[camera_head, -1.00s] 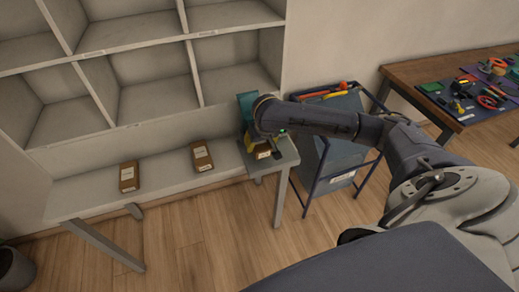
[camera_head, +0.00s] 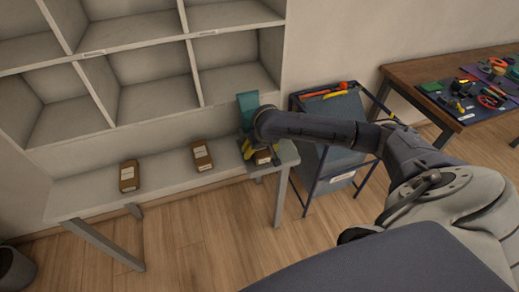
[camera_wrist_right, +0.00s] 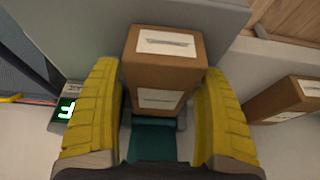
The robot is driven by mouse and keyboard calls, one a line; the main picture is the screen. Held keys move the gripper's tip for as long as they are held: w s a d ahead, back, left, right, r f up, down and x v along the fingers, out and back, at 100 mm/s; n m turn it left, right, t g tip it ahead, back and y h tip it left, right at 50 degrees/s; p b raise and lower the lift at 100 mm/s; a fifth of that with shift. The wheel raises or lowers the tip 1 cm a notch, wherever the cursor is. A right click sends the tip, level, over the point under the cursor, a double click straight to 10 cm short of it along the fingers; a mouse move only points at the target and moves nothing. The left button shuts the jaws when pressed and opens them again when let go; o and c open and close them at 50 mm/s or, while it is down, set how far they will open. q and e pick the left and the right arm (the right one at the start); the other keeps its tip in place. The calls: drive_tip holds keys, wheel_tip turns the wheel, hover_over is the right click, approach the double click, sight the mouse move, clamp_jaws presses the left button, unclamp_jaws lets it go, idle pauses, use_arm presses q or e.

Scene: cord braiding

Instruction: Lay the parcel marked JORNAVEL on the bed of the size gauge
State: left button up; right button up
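My right gripper (camera_wrist_right: 162,75) is at the right end of the low shelf, its two yellow fingers on either side of a brown parcel (camera_wrist_right: 165,75). The fingers lie close along the parcel's sides; firm contact is not clear. The parcel has white labels, too small to read; it shows in the head view (camera_head: 263,157) too, partly hidden by the hand. The size gauge has a teal upright plate (camera_head: 248,103) behind the gripper; a teal part (camera_wrist_right: 152,140) shows below the parcel in the wrist view. Whether the parcel rests on the bed is hidden. My left gripper is out of view.
Two other brown parcels lie on the shelf left of the gauge, a far one (camera_head: 128,176) and a nearer one (camera_head: 202,155). A green-lit display (camera_wrist_right: 66,108) stands beside the left finger. A blue cart (camera_head: 340,140) is at right. Empty cubbyholes (camera_head: 150,80) rise behind.

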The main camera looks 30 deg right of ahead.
drive_tip(key=v, duration=1.2)
drive_tip(key=shift+s+r, duration=0.1)
